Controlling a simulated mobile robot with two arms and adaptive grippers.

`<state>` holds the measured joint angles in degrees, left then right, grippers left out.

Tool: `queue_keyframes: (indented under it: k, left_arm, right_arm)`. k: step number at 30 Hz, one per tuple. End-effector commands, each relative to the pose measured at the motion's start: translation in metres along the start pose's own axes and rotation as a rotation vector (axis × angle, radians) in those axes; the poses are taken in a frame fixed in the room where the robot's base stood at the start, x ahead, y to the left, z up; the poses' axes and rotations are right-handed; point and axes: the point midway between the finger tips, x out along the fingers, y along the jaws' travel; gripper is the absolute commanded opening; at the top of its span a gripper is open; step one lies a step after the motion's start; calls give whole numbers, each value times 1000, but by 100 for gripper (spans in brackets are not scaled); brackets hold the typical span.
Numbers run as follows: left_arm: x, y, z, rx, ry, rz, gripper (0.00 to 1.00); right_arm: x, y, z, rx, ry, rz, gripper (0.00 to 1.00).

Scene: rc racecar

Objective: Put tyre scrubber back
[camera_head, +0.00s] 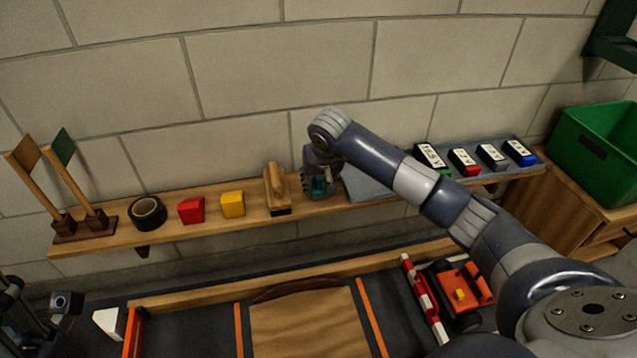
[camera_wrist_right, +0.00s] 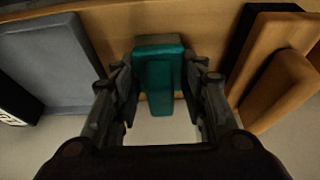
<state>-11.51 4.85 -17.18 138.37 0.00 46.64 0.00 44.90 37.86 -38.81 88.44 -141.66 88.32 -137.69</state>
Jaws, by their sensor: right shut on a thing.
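The tyre scrubber appears to be the teal block (camera_head: 319,185) at my right gripper (camera_head: 322,181), over the wooden wall shelf (camera_head: 365,204). In the right wrist view the scrubber (camera_wrist_right: 159,76) sits between the two fingers of the right gripper (camera_wrist_right: 160,112), which is shut on it. It is at shelf level, between a wooden brush (camera_head: 277,187) on the left and a grey tray on the right. Whether it touches the shelf cannot be told. Part of my left gripper (camera_head: 40,304) shows at the lower left edge; its fingers are unclear.
The brush (camera_wrist_right: 275,70) and the grey tray (camera_wrist_right: 52,65) flank the gripper closely. A yellow block (camera_head: 232,204), red block (camera_head: 191,210), tape roll (camera_head: 148,213) and flags stand left. Several labelled boxes (camera_head: 465,162) and a green bin (camera_head: 597,158) are right. An orange car (camera_head: 462,293) is below.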

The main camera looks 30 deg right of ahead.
Motion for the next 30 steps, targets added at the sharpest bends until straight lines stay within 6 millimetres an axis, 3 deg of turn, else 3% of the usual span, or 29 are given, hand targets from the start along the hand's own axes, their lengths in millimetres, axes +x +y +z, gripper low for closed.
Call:
queue_keyframes:
  k: [7,8,10,22,25,30]
  left_arm:
    - [-1,0,0,0,2,2,40]
    - [0,0,0,0,4,2,40]
    - [1,0,0,0,4,2,40]
    - [3,0,0,0,5,2,40]
    - [7,0,-2,-1,6,0,40]
    - [-6,0,-3,-7,-61,-21,40]
  right_arm:
    - [3,0,1,0,1,0,17]
    - [2,0,1,0,1,-1,44]
    - [2,0,1,0,0,-1,59]
    - [-1,0,0,0,0,-1,59]
    - [-14,0,-2,-1,3,0,59]
    - [-51,1,-3,-2,4,1,59]
